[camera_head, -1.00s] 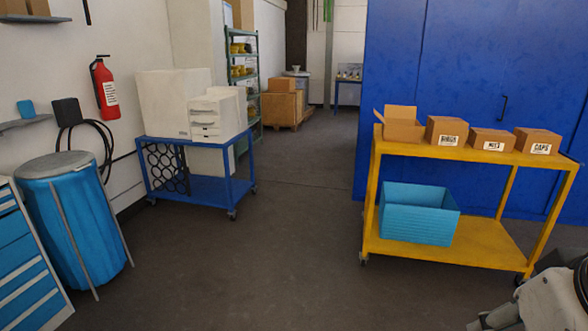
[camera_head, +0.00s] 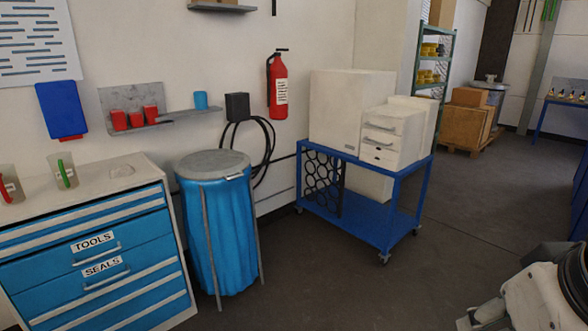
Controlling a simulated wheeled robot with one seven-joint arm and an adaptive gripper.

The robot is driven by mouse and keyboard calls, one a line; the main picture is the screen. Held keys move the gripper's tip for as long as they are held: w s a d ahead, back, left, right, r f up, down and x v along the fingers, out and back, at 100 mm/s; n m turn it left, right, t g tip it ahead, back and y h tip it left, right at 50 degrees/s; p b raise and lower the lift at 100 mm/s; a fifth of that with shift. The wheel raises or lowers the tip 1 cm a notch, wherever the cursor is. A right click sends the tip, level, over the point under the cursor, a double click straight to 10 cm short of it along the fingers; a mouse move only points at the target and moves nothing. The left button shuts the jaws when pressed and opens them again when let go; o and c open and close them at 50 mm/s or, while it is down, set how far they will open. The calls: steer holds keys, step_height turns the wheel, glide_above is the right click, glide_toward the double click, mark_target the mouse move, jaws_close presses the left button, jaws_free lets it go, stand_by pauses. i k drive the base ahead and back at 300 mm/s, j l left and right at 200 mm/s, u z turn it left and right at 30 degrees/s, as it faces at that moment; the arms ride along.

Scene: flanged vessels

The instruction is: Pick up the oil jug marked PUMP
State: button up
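Two clear jugs stand on top of the blue tool cabinet (camera_head: 95,260) at the left. One jug with a red handle (camera_head: 9,186) is cut by the left edge of the view. The other jug with a green handle (camera_head: 66,170) stands just right of it. Each has a small white label, too small to read, so I cannot tell which is marked PUMP. My gripper is not in view; only part of my white and black arm shows at the lower right, far from the jugs.
A blue bin (camera_head: 217,230) with a grey lid stands right of the cabinet. A blue cart (camera_head: 345,210) carries white boxes. A shelf (camera_head: 190,117) holds red cups and a blue cup. Dark floor (camera_head: 330,285) is open in front. Several small items stand on a far bench (camera_head: 568,101).

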mark_target(61, 164)
steer(key=i+u, duration=0.2)
steer(key=i, duration=0.35)
steer(key=i+u, duration=0.15)
steer(key=i, duration=0.35)
steer(key=i+l+u, duration=0.2)
steer(key=i, duration=0.35)
steer(key=i+l+u, duration=0.15)
steer(key=i, duration=0.35)
steer(key=i+u, duration=0.45)
steer(key=i+l+u, duration=0.2)
steer(key=u, duration=0.25)
steer(key=i+l+u, duration=0.35)
steer(key=u, duration=0.15)
steer(key=i+l+u, duration=0.15)
steer(key=i+l, duration=0.1)
steer(key=i, duration=0.1)
